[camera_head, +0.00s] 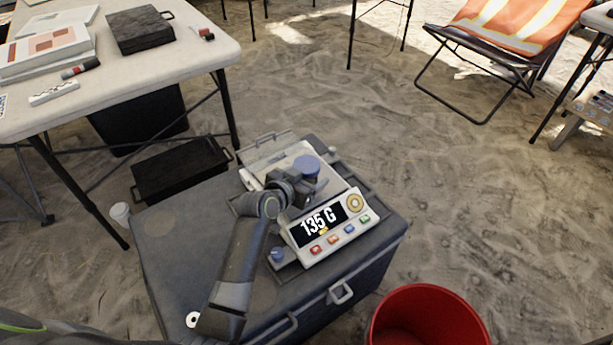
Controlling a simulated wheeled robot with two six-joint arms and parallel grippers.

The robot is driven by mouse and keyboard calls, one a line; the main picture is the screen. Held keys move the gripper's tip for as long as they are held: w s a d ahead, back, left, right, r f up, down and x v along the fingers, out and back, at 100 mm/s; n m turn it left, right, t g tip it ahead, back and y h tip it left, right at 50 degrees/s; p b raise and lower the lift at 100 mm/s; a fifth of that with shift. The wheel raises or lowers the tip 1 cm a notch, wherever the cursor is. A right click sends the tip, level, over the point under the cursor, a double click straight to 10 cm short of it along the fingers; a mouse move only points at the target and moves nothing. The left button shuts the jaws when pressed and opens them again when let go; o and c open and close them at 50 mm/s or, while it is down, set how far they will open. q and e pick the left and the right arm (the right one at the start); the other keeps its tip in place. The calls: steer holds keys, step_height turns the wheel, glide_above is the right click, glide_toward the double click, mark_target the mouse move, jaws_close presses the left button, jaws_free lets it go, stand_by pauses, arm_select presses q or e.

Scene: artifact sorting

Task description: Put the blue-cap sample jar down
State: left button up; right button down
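A jar with a round blue cap (306,166) is at the plate of the white scale (342,232), whose display reads "135 G". My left gripper (304,190) is right at this jar, on its near side. The jar's body is mostly hidden behind the gripper and cap, so I cannot tell whether the fingers are closed on it or whether it rests on the plate. A smaller blue-topped item (277,255) is beside the scale's front left corner. My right gripper is not in view.
The scale stands on a large grey case (180,245). A red bucket (428,292) is at front right. A white table (190,50) holding a black case (140,30) is at upper left. A black tray (180,170) lies behind the grey case. Sandy floor is open at right.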

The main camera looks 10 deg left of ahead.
arm_select(q)
steer(key=shift+r, duration=0.1)
steer(key=shift+s+r, duration=0.1)
steer(key=p+v, duration=0.3)
steer(key=v, duration=0.8)
steer(key=shift+s+a, duration=0.2)
steer(key=shift+s, duration=0.1)
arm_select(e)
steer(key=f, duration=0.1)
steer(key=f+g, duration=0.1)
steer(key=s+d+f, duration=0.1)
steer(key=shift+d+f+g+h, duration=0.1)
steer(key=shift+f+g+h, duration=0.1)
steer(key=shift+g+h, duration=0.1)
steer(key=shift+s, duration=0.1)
